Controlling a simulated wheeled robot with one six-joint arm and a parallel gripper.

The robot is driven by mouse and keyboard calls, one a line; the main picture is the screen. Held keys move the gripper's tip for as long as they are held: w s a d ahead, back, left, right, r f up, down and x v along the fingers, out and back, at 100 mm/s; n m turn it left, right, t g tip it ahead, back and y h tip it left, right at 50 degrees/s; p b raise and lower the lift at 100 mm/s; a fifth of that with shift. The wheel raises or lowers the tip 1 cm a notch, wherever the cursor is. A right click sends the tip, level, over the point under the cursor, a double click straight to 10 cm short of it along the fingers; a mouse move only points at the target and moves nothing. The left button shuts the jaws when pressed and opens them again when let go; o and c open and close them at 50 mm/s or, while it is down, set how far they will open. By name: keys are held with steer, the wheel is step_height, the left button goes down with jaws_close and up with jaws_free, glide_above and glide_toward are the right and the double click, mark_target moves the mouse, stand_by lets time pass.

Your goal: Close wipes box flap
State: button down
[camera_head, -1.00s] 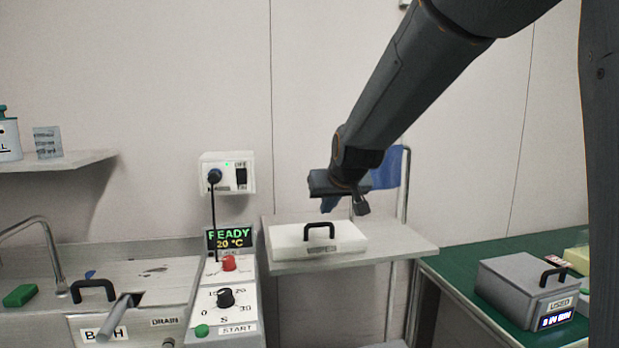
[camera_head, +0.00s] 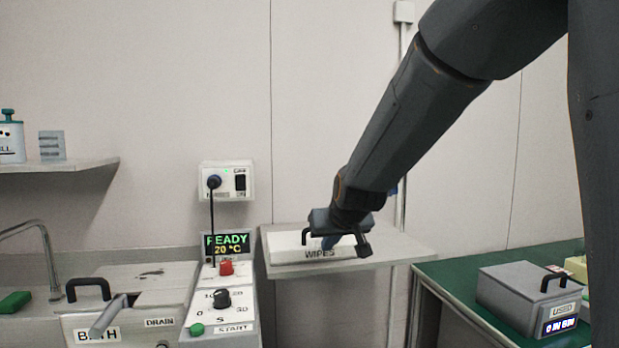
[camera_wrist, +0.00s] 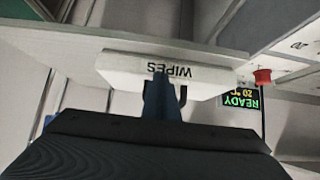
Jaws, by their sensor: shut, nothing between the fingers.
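The white wipes box (camera_head: 292,247) stands on the small wall shelf, with the word WIPES on its front and a black handle on top. Its flap looks flat on the box, with no raised panel visible. In the wrist view the box (camera_wrist: 206,77) appears upside down. My gripper (camera_head: 329,243) is shut and empty, pointing down at the top of the box near the handle, and hides part of both. The shut blue fingers also show in the wrist view (camera_wrist: 157,100), overlapping the box front. I cannot tell whether they touch it.
The shelf (camera_head: 400,255) has bare room to the right of the box. A control panel (camera_head: 213,310) with knobs and a READY display (camera_head: 227,243) stands at lower left. A grey USED box (camera_head: 525,291) sits on the green bench (camera_head: 460,273) at right.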

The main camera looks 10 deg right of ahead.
steer(key=shift+r, duration=0.1)
stand_by(0.3)
step_height(320, 180, up, 4)
steer(key=r+p, duration=0.1)
steer(key=p, duration=0.3)
steer(key=s+f+b, duration=0.3)
steer(key=s+f, duration=0.1)
steer(key=s, duration=0.5)
steer(key=s+f+g+p, duration=0.1)
steer(key=s+f+g, duration=0.3)
steer(key=s+f, duration=0.5)
steer(key=s+d+f+g+p, duration=0.1)
steer(key=s+f+g, duration=0.4)
steer(key=s, duration=0.9)
step_height(320, 180, down, 4)
steer(key=shift+d+r+g, duration=0.15)
steer(key=shift+d+g, duration=0.1)
steer(key=shift+g, duration=0.05)
